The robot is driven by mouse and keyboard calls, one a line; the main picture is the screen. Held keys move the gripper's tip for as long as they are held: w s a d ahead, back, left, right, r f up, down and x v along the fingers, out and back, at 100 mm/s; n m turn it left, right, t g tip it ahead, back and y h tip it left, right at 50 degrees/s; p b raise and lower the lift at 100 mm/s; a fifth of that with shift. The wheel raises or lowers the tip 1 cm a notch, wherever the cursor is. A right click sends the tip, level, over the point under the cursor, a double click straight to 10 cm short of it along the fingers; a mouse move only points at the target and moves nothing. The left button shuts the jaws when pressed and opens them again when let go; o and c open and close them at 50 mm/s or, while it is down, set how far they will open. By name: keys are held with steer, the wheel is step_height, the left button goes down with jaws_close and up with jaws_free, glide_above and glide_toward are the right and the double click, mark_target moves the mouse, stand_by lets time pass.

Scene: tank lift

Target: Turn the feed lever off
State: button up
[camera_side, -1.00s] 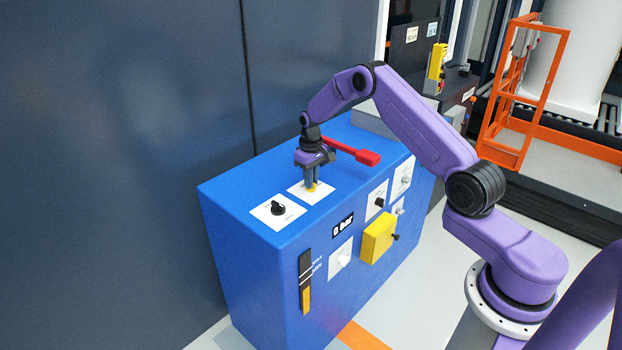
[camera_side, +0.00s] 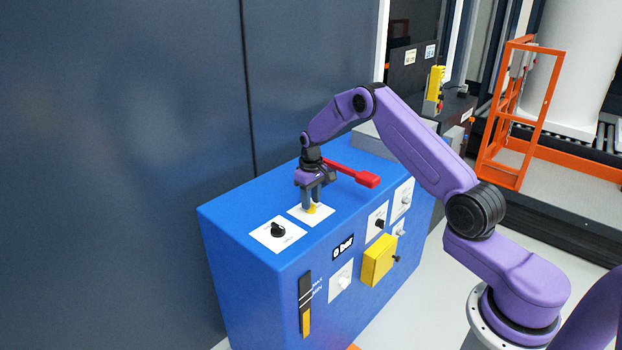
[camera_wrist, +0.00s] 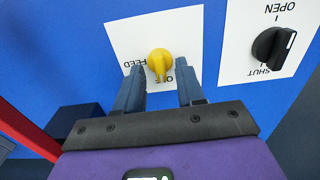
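The yellow feed lever (camera_wrist: 160,63) is a small knob on a white plate (camera_wrist: 125,32) marked FEED. In the wrist view its pointer end points down the picture, at letters that look like OFF. It also shows in the side view (camera_side: 311,209) on top of the blue cabinet, partly hidden by a finger. My gripper (camera_wrist: 160,78) is open, with one finger on each side of the lever and a visible gap to each. It also shows in the side view (camera_side: 314,204), pointing down over the plate.
A black knob (camera_wrist: 270,48) marked OPEN and SHUT is on a neighbouring plate. A red-handled lever (camera_side: 367,179) lies behind my gripper on the blue cabinet (camera_side: 250,208). A yellow box (camera_side: 378,260) and several knobs are on the cabinet's front.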

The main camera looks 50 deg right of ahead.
step_height(320, 180, up, 17)
stand_by(0.4)
steer(key=shift+f, duration=0.1)
steer(key=s+a+r+n, duration=0.3)
steer(key=s+a, duration=0.5)
steer(key=a, duration=0.2)
steer(key=s+a+r+n, duration=0.2)
steer(key=s+a+n, duration=0.1)
steer(key=s+a, duration=0.55)
steer(key=s+f+n, duration=0.2)
steer(key=s+n, duration=0.4)
steer(key=s, duration=2.1)
steer(key=shift+a, duration=0.4)
